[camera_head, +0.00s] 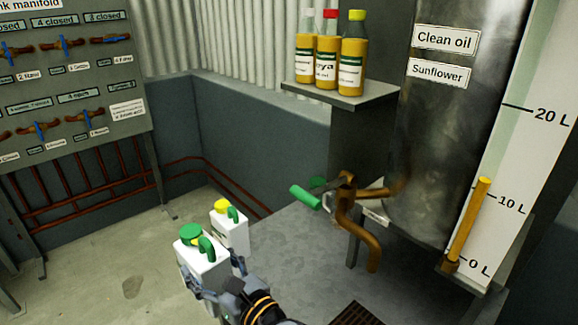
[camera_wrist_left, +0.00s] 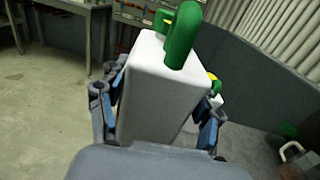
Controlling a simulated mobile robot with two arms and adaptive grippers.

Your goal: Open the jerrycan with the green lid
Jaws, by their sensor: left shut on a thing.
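The jerrycan with the green lid is a white can (camera_head: 203,266) with a green handle. Its green lid (camera_head: 190,231) sits on its top. My left gripper (camera_head: 213,277) is shut around the can's upper body. In the left wrist view, the fingers (camera_wrist_left: 158,108) press on two opposite sides of the white can (camera_wrist_left: 155,85). The green handle (camera_wrist_left: 183,38) stands out toward the camera there and partly hides the lid. The can looks upright; its lower part is hidden by my gripper. My right gripper is not in view.
A second white jerrycan with a yellow lid (camera_head: 222,206) stands close behind. To the right are a brown tap with a green lever (camera_head: 305,197), a grey metal platform (camera_head: 290,245) and the clean oil tank (camera_head: 440,130). Oil bottles (camera_head: 352,62) stand on a shelf. Floor at left is clear.

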